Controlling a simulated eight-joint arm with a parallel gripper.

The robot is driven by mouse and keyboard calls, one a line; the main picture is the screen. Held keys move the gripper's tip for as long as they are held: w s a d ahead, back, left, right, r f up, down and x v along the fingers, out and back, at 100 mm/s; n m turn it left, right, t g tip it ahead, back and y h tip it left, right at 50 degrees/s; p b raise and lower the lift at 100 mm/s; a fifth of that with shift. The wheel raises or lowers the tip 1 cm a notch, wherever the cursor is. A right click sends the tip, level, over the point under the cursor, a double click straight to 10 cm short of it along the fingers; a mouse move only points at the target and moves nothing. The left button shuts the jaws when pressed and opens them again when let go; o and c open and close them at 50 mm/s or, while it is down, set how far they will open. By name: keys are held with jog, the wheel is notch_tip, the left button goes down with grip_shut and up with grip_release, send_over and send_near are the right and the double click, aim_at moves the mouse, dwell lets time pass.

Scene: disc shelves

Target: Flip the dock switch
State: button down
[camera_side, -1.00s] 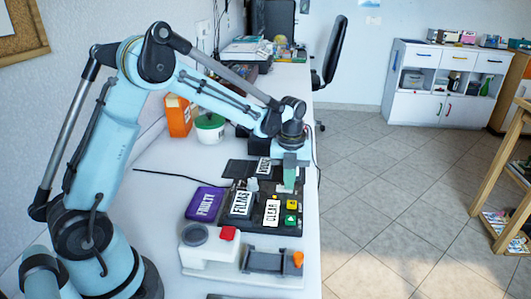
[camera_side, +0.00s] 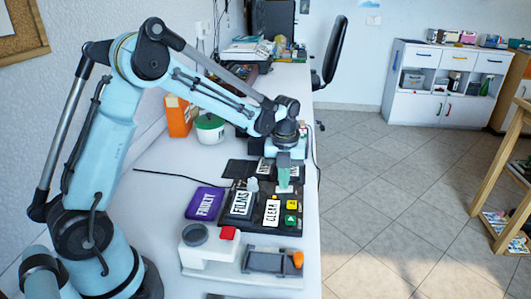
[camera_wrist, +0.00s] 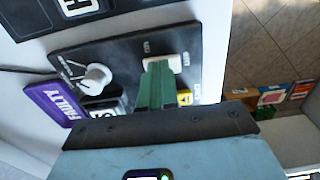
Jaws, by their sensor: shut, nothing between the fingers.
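My gripper (camera_side: 284,184) has green fingers, closed together and empty, pointing down over the far right part of the black control panel (camera_side: 236,212). In the wrist view the fingertips (camera_wrist: 158,70) are at a white switch (camera_wrist: 176,62) set in the dark panel (camera_wrist: 125,58), with small white lettering beside it. They partly cover the switch. I cannot tell whether they touch it, or read the lettering well enough to confirm that it is the dock switch. A round white knob (camera_wrist: 96,78) sits to its left; it also shows in the side view (camera_side: 252,184).
A purple FAULTY case (camera_side: 205,203) lies left of the panel. FILMS (camera_side: 241,203) and CLEAR (camera_side: 271,212) labelled pieces lie on the panel, near yellow and green buttons (camera_side: 291,220). A white device with a red button (camera_side: 228,232) stands in front. The table's right edge is close.

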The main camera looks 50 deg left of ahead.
aim_at(275, 192)
jog(key=shift+r, duration=0.1)
notch_tip(275, 192, up, 14)
jog(key=s+a, duration=0.1)
jog(key=shift+s+a, duration=0.2)
dwell(0.3)
jog(key=s+d+f+n+t, duration=0.1)
jog(key=s+d+n+t, duration=0.2)
jog(key=n, duration=1)
jog(key=s+d+f+n+t, duration=0.2)
jog(key=s+d+n+t, duration=0.1)
jog(key=s+n, duration=0.7)
jog(key=n+t, duration=0.1)
jog(key=n, duration=0.3)
jog(key=shift+s+d+f, duration=0.2)
jog(key=shift+s+f, duration=0.1)
jog(key=c, duration=1.8)
grip_release()
jog(key=shift+c, duration=0.2)
